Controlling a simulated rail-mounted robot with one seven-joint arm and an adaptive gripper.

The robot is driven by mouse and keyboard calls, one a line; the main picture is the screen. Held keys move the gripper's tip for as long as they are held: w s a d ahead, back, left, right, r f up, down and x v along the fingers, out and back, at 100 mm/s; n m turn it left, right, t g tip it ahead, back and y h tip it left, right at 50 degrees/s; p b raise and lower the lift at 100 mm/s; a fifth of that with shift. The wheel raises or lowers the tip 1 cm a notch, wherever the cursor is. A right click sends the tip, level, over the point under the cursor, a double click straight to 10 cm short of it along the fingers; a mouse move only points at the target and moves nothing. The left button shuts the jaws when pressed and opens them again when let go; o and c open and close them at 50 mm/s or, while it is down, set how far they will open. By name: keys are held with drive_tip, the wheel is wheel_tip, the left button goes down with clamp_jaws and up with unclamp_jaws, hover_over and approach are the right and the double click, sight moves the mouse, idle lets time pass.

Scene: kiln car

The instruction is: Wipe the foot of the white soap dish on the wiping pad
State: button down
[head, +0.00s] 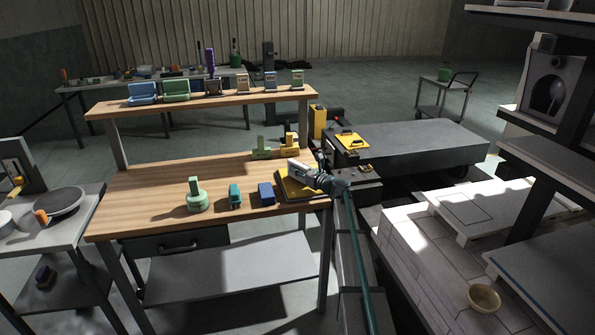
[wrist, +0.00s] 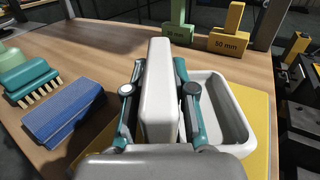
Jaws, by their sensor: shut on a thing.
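The white soap dish (wrist: 228,112) is in my gripper. Its upright white slab (wrist: 158,85) stands between the two teal fingers (wrist: 158,95), which are shut on it, and its hollow tray part lies to the right. In the head view the white dish (head: 299,169) and my gripper (head: 322,179) are over the yellow wiping pad (head: 298,188) at the bench's right end. The pad also shows below and right of the dish in the wrist view (wrist: 263,125). The foot of the dish is hidden, so I cannot tell whether it touches the pad.
A blue block (head: 266,194), a teal brush (head: 235,195) and a green handled piece (head: 196,196) stand left of the pad. Green (head: 262,150) and yellow (head: 289,144) gauge blocks stand behind it. The bench (head: 150,190) is clear at left.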

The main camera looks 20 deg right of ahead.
drive_tip(key=shift+r+p, duration=1.55)
drive_tip(key=shift+r, duration=1.3)
